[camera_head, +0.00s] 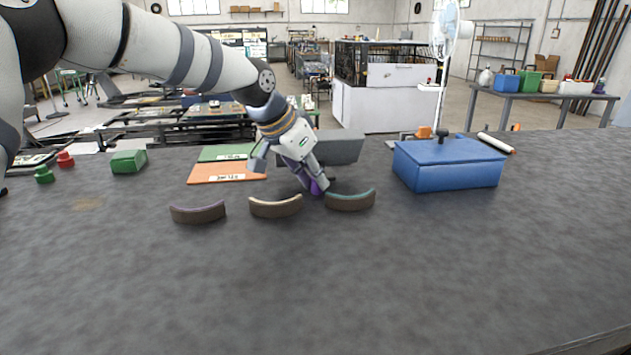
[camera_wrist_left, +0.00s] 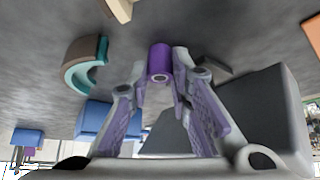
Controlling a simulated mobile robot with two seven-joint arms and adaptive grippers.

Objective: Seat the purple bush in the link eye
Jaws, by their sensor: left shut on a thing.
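The purple bush (camera_head: 318,188) is a short hollow cylinder. In the left wrist view the bush (camera_wrist_left: 159,60) sits between the fingertips of my left gripper (camera_wrist_left: 159,68), which is shut on it, with its round bore showing. In the head view my left gripper (camera_head: 316,184) points down, low over the table behind the curved pieces. A grey block (camera_head: 340,148) stands just behind the gripper and partly hidden by it; it is large at the right in the wrist view (camera_wrist_left: 268,100), with a small dark part (camera_wrist_left: 215,67) beside it. I cannot make out the link eye.
Curved pieces lined purple (camera_head: 198,214), cream (camera_head: 275,207) and teal (camera_head: 350,200) lie in front. A blue box (camera_head: 448,164) stands right. Orange (camera_head: 215,172) and green (camera_head: 222,152) cards and a green block (camera_head: 128,161) lie left. The table front is clear.

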